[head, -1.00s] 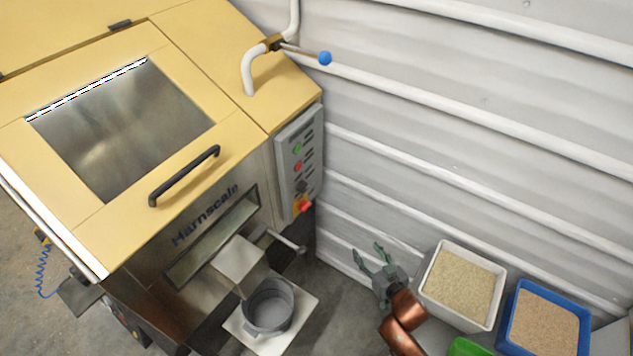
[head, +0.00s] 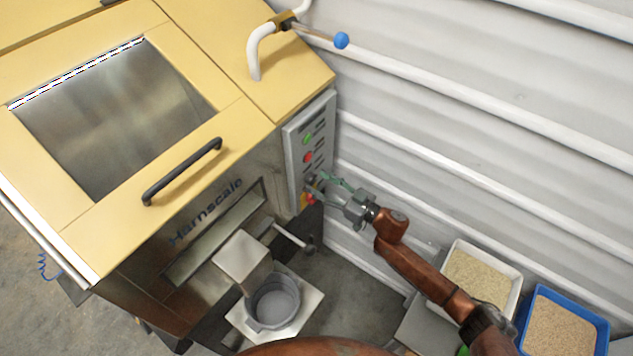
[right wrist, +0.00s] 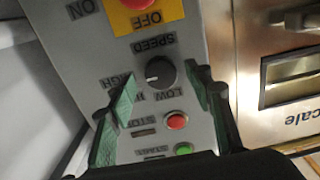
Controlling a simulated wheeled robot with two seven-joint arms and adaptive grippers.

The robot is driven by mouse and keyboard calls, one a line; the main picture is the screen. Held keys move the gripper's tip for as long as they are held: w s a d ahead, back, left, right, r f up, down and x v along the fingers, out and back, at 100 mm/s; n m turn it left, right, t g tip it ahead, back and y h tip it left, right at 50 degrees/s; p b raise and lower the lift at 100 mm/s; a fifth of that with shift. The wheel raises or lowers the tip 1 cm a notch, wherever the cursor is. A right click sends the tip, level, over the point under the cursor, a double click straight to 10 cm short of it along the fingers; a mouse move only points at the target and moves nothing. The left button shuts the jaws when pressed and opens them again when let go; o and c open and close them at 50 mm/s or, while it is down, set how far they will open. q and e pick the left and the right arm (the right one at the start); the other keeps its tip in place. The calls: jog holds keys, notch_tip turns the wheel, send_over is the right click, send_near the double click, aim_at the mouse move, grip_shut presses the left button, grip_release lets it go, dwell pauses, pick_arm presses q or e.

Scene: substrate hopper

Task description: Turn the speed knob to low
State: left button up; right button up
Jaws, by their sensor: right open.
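The speed knob (right wrist: 160,73) is round and black on the grey control panel (head: 293,150), below the "SPEED" label, which looks upside down in the right wrist view. A pale mark shows on the knob's left side, toward the partly covered "HIGH" label; "LOW" is on the other side. My right gripper (head: 322,187) is at the lower part of the panel. In the right wrist view its green fingers (right wrist: 166,84) are open on both sides of the knob; I cannot tell whether they touch it. In the head view the fingers partly hide the knob. My left gripper is not in view.
A red stop button (right wrist: 176,121), a green start button (right wrist: 183,148) and a red switch on a yellow plate (right wrist: 150,5) are close to the knob. The ribbed wall (head: 480,110) stands to the right. Bins of granules, one white (head: 516,285) and one blue (head: 601,325), stand below.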

jog(key=shift+w+a, duration=0.35)
jog(key=shift+a, duration=0.3)
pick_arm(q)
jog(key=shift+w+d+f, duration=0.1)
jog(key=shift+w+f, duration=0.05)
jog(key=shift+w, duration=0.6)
pick_arm(e)
jog(key=shift+c, duration=0.6)
jog(key=c, duration=1)
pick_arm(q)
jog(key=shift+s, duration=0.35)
pick_arm(e)
jog(key=shift+c, duration=0.2)
